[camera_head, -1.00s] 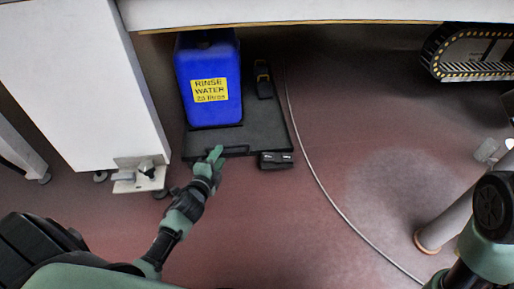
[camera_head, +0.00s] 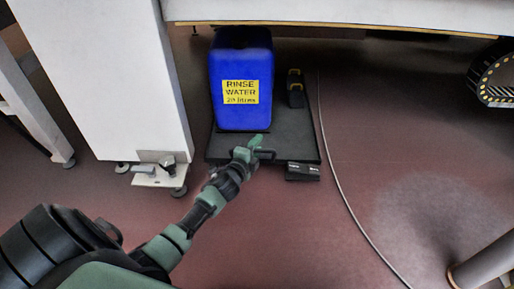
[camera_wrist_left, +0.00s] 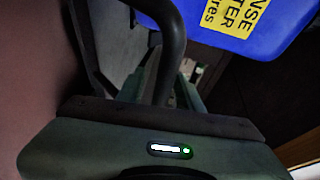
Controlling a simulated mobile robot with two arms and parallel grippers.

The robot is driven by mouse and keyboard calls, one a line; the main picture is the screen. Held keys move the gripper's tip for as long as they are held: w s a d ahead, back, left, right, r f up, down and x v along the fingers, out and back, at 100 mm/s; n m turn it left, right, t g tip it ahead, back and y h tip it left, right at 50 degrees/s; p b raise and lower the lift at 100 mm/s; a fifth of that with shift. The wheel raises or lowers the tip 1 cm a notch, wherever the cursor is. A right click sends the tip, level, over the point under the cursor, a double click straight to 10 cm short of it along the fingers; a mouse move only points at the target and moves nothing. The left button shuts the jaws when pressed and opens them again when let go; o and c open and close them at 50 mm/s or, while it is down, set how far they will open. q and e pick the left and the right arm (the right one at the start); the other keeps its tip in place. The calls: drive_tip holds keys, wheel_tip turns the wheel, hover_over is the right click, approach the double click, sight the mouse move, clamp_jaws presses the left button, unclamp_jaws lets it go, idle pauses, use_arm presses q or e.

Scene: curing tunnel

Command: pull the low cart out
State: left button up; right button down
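The low cart (camera_head: 290,147) is a flat dark platform on the floor, under the front of a white bench. A blue jug (camera_head: 240,100) labelled "RINSE WATER" stands on it and shows at the top of the left wrist view (camera_wrist_left: 225,30). The cart's dark handle (camera_head: 265,155) is at its front edge. My left gripper (camera_head: 256,146) is at this handle. In the left wrist view a thick dark bar (camera_wrist_left: 172,45), seemingly the handle, runs down across the gap between my fingers. Whether they clamp it is unclear. My right gripper is out of view.
A black and yellow item (camera_head: 295,88) is on the cart's right. A white cabinet (camera_head: 115,80) with a metal foot bracket (camera_head: 158,172) stands left. A thin cable (camera_head: 343,190) curves right. The front floor is clear.

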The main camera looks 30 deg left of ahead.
use_arm(q)
clamp_jaws()
idle(1.4)
